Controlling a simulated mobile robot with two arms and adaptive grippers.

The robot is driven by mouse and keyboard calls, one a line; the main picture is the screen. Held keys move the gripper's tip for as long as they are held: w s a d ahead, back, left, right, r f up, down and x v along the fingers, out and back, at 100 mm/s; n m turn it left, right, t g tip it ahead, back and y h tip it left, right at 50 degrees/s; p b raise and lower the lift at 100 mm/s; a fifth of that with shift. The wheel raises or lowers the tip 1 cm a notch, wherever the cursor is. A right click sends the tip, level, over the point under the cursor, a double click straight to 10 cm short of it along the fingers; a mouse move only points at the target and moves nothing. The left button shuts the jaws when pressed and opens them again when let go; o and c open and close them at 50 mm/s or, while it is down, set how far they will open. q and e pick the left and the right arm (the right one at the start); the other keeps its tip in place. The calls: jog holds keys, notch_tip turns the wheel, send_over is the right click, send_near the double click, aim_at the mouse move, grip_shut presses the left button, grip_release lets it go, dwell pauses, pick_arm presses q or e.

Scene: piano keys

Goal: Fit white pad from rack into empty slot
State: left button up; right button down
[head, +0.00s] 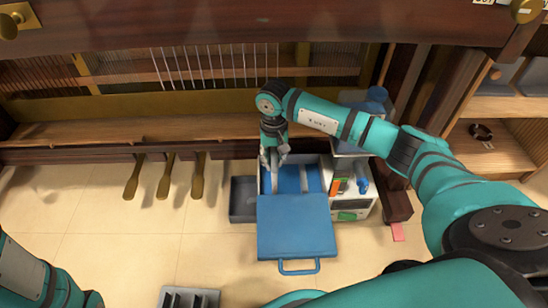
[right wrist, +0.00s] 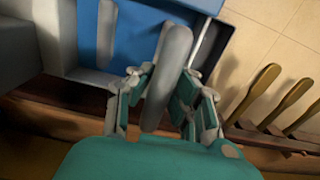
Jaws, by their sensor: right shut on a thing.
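My right gripper (head: 274,160) reaches down over the blue-lined case. In the right wrist view its fingers (right wrist: 166,95) are shut on a long pale grey-white pad (right wrist: 168,70), one on each side of it. Part of the pad lies over the blue lining (right wrist: 135,35). I cannot tell whether it touches the lining. A second pale pad (right wrist: 106,30) lies in the case beside it. In the head view the open case has a blue lid (head: 296,225) folded toward me. The empty slot cannot be made out. My left gripper is out of view.
A dark grey bin (head: 243,198) stands left of the case. A small white cabinet with blue and green items (head: 350,205) stands right. Several brass pedals (head: 168,178) jut out further left. A grey slotted holder (head: 189,298) sits at the bottom edge. Wooden piano beams cross behind.

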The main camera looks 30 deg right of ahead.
jog(key=shift+f+b, duration=0.45)
jog(key=shift+f, duration=0.25)
jog(key=shift+f+b, duration=3.25)
jog(key=shift+f, duration=1.5)
jog(key=shift+r, duration=0.1)
jog(key=c, duration=1.2)
grip_release()
jog(key=shift+o, duration=0.5)
jog(key=shift+o, duration=1.4)
jog(key=shift+a+r, duration=0.1)
jog(key=shift+r, duration=0.05)
